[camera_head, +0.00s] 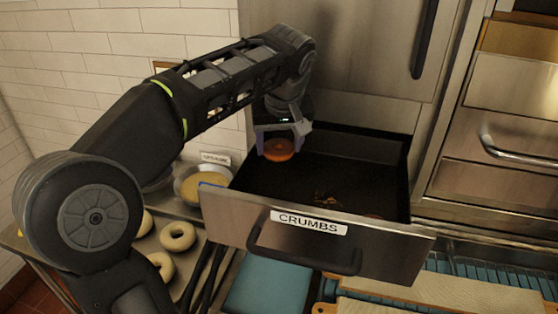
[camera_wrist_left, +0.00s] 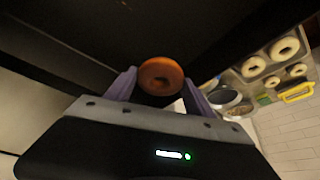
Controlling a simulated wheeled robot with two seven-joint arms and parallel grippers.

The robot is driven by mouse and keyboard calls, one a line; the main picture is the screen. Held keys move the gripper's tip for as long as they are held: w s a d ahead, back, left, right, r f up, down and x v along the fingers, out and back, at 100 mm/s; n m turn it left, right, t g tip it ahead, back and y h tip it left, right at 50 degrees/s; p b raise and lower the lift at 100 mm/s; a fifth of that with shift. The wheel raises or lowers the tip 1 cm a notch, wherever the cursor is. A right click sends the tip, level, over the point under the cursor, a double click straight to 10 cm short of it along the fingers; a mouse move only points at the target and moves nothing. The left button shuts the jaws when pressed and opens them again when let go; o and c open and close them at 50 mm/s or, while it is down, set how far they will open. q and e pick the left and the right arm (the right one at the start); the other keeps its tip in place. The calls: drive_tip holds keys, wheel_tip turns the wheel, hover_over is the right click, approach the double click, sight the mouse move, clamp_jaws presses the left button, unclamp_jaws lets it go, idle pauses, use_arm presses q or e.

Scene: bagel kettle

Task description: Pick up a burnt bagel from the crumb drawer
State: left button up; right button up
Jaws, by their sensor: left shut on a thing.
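An orange-brown bagel (camera_head: 278,149) is between the fingers of my left gripper (camera_head: 277,147), which is shut on it. Dark crumbs (camera_head: 327,200) lie on the drawer's floor. A brownish thing lies partly hidden behind the drawer's front wall. My right gripper is not in view.
A bowl of yellowish stuff (camera_head: 207,187) stands left of the drawer. Several pale bagels (camera_head: 178,236) lie on a tray at the lower left. A blue-green block (camera_head: 267,285) is below the drawer. Steel cabinet fronts (camera_head: 345,60) rise behind the drawer.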

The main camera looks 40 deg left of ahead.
sight(278, 141)
use_arm(q)
wheel_tip(278, 141, up, 4)
drive_tip(key=shift+r+p, duration=0.2)
drive_tip(key=shift+p, duration=0.5)
